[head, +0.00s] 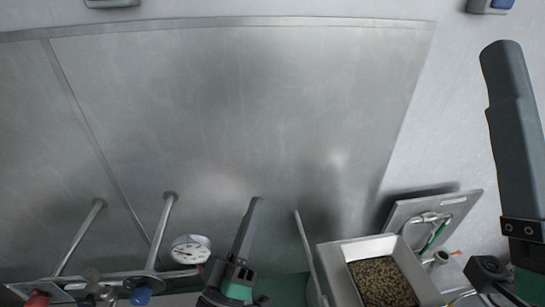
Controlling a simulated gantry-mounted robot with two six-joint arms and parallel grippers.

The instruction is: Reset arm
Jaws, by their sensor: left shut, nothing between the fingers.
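My left gripper (253,205) shows at the bottom centre of the head view, a dark hand with a green part. Its fingers are closed together, point up the picture and hold nothing. It is apart from the bean hopper, to the hopper's left. A dark grey part of my right arm runs down the right edge; the right gripper itself is not in view.
A square metal hopper (334,262) with beans (382,281) stands at the lower right, beside an open grey lid (462,207). A round gauge (190,248), metal rods, a red knob (38,299) and a blue knob (141,296) are lower left. The upper area shows bare metal panel (230,110).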

